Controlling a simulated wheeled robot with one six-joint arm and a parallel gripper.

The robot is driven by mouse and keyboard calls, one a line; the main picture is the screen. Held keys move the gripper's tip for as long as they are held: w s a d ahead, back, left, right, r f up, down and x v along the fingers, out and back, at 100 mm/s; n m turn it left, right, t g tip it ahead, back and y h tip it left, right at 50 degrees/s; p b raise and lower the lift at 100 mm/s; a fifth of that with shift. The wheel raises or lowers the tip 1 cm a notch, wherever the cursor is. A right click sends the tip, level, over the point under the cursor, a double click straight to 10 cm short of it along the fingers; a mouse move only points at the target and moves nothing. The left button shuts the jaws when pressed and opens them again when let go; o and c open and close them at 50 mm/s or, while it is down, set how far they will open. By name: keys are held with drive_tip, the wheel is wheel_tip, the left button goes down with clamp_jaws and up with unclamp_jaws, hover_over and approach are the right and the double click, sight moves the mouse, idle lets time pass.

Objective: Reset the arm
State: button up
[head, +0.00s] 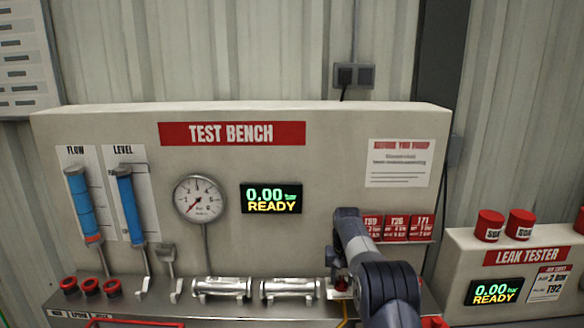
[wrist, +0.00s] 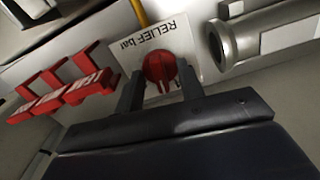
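My gripper (wrist: 160,77) shows in the wrist view with its two dark fingers apart, one on each side of a red knob (wrist: 158,66). The knob sits on a white plate (wrist: 181,38) lettered "RELIEF bar". I cannot tell whether the fingers touch the knob. In the head view my dark arm reaches up from the bottom right to the bench front, and its links mostly hide the gripper. A bit of red, likely the knob (head: 341,284), shows beside the arm.
The test bench (head: 90,125) carries a gauge (head: 199,199), a display (head: 271,198) reading "0.00 READY", and metal cylinders (head: 221,288) left of my arm. Red tags (head: 397,228) are close behind the arm. A leak tester (head: 460,250) stands at right.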

drive_tip(key=m, duration=0.2)
drive_tip(key=f+m, duration=0.1)
drive_tip(key=m, duration=0.4)
drive_tip(key=shift+s+f, duration=0.2)
drive_tip(key=shift+f, duration=0.05)
drive_tip(key=m+b, duration=0.2)
drive_tip(key=m, duration=0.2)
drive_tip(key=shift+f, duration=0.15)
wheel_tip(320, 180, up, 6)
drive_tip(key=shift+w+r+p, duration=0.15)
drive_tip(key=shift+p, duration=0.95)
drive_tip(key=shift+w+r, duration=0.1)
drive_tip(key=shift+r, duration=0.55)
